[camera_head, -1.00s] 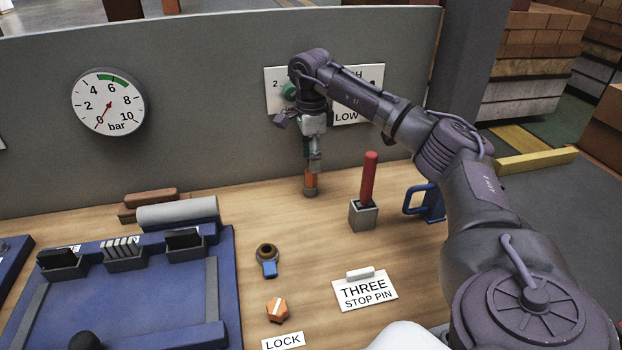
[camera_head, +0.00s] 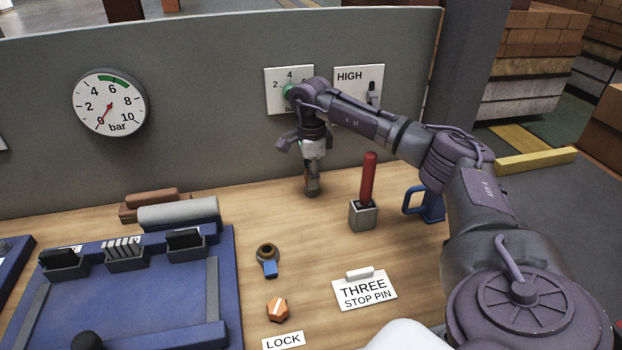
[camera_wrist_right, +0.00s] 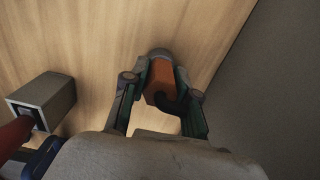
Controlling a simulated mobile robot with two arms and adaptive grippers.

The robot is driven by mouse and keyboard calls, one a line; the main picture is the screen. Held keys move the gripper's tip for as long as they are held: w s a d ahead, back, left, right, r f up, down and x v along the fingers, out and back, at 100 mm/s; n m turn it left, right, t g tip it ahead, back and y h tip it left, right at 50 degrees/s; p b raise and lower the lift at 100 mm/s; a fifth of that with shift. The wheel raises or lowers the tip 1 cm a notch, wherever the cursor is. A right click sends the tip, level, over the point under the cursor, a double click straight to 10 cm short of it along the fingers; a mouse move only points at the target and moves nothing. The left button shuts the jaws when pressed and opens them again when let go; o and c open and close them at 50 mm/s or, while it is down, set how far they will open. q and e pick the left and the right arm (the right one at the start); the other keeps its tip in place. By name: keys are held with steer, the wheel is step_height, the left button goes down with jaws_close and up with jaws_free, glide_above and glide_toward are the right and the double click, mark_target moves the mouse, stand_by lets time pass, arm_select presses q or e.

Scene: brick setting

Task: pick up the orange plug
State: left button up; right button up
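The orange plug (camera_wrist_right: 162,78) stands on the wooden bench near the grey back panel. In the wrist view its orange body has a grey end and a dark curved part. In the head view its grey lower part (camera_head: 312,190) shows under my right gripper (camera_head: 312,178), which hides most of the orange. My right gripper points down over the plug, with one finger on each side of it in the wrist view (camera_wrist_right: 165,90). The fingers look open, with a small gap beside the plug. My left gripper is not in view.
A red handle (camera_head: 369,180) stands in a grey block (camera_head: 363,215) just right of the gripper, with a blue handle (camera_head: 429,203) beyond. An orange hexagonal piece (camera_head: 277,309) and a ring with a blue tab (camera_head: 268,259) lie nearer. A blue tray (camera_head: 140,290) fills the left.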

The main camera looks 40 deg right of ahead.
jaws_close()
steer(key=shift+r, duration=0.1)
